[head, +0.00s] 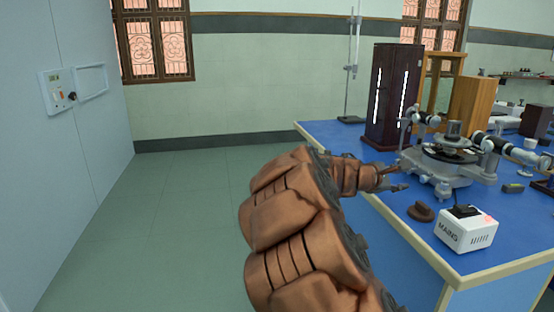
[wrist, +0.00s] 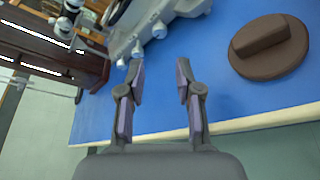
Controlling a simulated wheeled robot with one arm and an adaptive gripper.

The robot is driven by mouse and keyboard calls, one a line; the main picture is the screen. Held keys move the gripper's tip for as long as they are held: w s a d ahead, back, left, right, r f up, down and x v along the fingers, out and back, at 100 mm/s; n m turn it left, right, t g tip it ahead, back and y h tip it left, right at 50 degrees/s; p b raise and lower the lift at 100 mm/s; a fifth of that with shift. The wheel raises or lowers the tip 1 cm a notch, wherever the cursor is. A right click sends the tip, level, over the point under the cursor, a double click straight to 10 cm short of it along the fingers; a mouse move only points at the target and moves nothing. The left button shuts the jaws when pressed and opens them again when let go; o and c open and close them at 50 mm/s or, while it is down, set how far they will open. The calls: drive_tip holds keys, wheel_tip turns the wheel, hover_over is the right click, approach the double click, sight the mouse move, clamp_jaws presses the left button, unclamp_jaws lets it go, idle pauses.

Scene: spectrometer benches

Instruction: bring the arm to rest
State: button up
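My gripper (wrist: 158,85) is open in the wrist view, with its two fingers apart and nothing between them. It is over the edge of the blue bench top (wrist: 240,95). In the head view my copper-coloured arm reaches from the bottom middle up to the bench, and my gripper (head: 397,178) is small and dark near the spectrometer. The spectrometer (head: 447,160) stands on the blue bench to the right of my gripper. I cannot tell the exact gap between them.
A brown round object with a raised bar (head: 421,212) and a white MAINS box (head: 466,230) lie near the bench front. A dark tall cabinet (head: 392,95) and a retort stand (head: 352,70) are behind. The green floor (head: 170,220) on the left is clear.

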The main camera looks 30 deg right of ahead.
drive_tip(key=s+a+r+m+g+y+p, duration=0.1)
drive_tip(key=s+a+r+m+y+p, duration=0.3)
drive_tip(key=s+a+r+m+p, duration=0.45)
drive_tip(key=s+a+r+y+p, duration=0.1)
drive_tip(key=s+a+y+p, duration=0.2)
drive_tip(key=a, duration=0.9)
drive_tip(key=s+a+r+y+p, duration=0.1)
drive_tip(key=s+a+y+p, duration=0.3)
drive_tip(key=s+a+p, duration=0.4)
drive_tip(key=s+a+r+g+y+p, duration=0.1)
drive_tip(key=s+a+y+p, duration=0.3)
drive_tip(key=a+p, duration=0.5)
drive_tip(key=s+a, duration=0.2)
drive_tip(key=a, duration=0.5)
drive_tip(key=shift+a+r+p, duration=0.35)
drive_tip(key=shift+r, duration=0.05)
drive_tip(key=shift+d, duration=0.2)
